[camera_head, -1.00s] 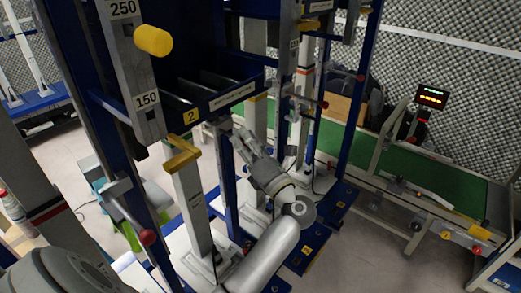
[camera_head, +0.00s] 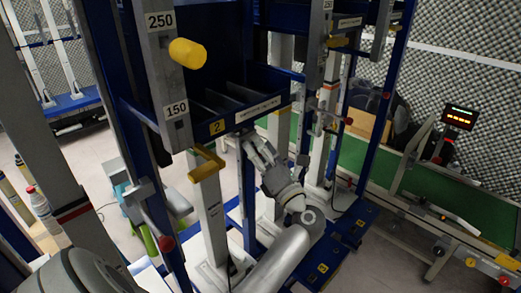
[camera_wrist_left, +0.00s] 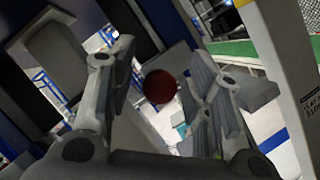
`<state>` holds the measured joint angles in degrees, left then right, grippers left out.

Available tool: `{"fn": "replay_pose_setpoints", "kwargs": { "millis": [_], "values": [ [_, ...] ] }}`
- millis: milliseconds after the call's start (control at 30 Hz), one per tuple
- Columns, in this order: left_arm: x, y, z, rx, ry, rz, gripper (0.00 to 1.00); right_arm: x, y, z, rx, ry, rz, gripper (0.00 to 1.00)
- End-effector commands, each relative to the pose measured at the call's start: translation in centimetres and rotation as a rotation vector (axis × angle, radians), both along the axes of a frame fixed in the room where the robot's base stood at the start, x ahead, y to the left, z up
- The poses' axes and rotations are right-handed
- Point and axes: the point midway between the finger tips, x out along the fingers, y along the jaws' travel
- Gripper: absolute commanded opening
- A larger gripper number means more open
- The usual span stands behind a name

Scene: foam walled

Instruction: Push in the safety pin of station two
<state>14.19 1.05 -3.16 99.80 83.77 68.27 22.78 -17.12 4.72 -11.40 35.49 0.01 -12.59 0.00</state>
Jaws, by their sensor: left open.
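Station two bears a yellow "2" label (camera_head: 217,127) on a dark blue bin. My left gripper (camera_head: 252,142) is just below and right of that label, in front of the blue frame, with its fingers pointing up. In the left wrist view the two fingers (camera_wrist_left: 160,85) are spread apart. A dark red ball knob (camera_wrist_left: 159,88) shows in the gap between them, a little beyond the fingertips; I see no finger touching it. It looks like a pin's head, but its shaft is hidden. In the head view I cannot make out this knob near the gripper. My right gripper is not in view.
A grey scale post (camera_head: 165,75) with a yellow knob (camera_head: 187,53) stands left of the bin. A yellow bracket (camera_head: 206,163) tops a white column below it. Another red knob (camera_head: 167,244) is lower left. A green conveyor (camera_head: 440,185) runs along the right.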

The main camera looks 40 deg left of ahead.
Motion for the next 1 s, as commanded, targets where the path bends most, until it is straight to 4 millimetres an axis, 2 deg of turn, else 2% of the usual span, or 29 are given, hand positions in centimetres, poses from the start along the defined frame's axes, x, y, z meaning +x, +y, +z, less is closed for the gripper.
{"fn": "replay_pose_setpoints", "kwargs": {
  "millis": [133, 400, 500, 633, 1000],
  "values": [
    [-0.4, -1.1, -0.4, -0.002, 0.002, -0.001, 0.46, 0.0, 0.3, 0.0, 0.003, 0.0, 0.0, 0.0],
    [-1.9, -5.1, -1.7, -0.003, 0.003, -0.002, 0.46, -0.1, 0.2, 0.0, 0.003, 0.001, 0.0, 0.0],
    [-2.3, -6.1, -1.9, -0.003, 0.001, 0.0, 0.46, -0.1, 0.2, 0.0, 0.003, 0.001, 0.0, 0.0],
    [-2.5, -6.6, -2.0, 0.0, 0.0, 0.0, 0.46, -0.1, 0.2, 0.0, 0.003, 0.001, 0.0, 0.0],
    [-2.6, -6.7, -2.0, 0.001, 0.0, 0.001, 0.46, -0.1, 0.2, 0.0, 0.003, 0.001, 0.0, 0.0]
  ]
}}
